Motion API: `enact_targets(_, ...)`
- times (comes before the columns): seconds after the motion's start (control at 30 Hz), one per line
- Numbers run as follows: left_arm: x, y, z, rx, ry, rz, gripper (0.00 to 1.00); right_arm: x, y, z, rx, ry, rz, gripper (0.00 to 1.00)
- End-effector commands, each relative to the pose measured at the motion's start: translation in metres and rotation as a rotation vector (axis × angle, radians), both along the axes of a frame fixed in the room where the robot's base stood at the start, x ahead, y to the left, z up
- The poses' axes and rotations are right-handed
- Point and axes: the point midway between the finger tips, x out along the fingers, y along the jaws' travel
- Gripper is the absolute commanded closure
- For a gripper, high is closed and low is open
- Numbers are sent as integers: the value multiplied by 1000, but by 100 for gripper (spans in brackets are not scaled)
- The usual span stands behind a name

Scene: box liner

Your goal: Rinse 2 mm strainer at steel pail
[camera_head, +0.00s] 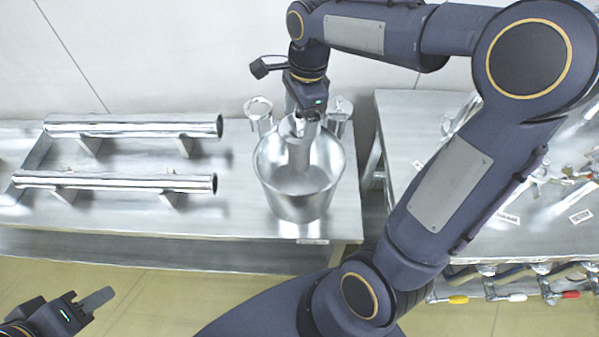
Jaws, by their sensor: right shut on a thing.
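The steel pail (275,185) stands near the right end of the left steel table, with its open mouth facing up. My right gripper (303,120) is above the pail's back rim, pointing down. It is shut on a shiny metal cylinder, which looks like the strainer (299,155). The strainer's lower part is inside the pail's mouth. Its mesh size cannot be read, and its upper end is partly hidden by the gripper. My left gripper (97,301) is at the bottom left, over the floor, away from the table. Its finger opening cannot be made out.
Two polished tubes (130,126) lie on a rack at the left of the table. Small metal cups (259,112) stand behind the pail. A second table (405,160) at the right carries metal parts and labels, partly behind my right arm. Coloured-tipped handles (458,299) hang below it.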

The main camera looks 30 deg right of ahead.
Motion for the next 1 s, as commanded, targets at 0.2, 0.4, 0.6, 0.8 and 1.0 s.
enact_targets(0.2, 0, 0, 19, 0, 0, 0, 64, 0, 0, 21, 1, -3, 0, 85)
enact_targets(0.4, 0, 0, 32, 0, 0, 0, 64, 0, 0, 35, 1, -2, 1, 85)
enact_targets(0.6, 0, 0, 45, 0, 0, 0, 64, 0, 0, 50, 1, -2, 0, 85)
enact_targets(0.8, 0, 0, 58, 0, 0, 0, 64, 0, 0, 64, 1, -2, 0, 85)
enact_targets(1.0, 0, 0, 70, 0, 0, 0, 64, 0, 0, 78, 1, -2, 0, 85)
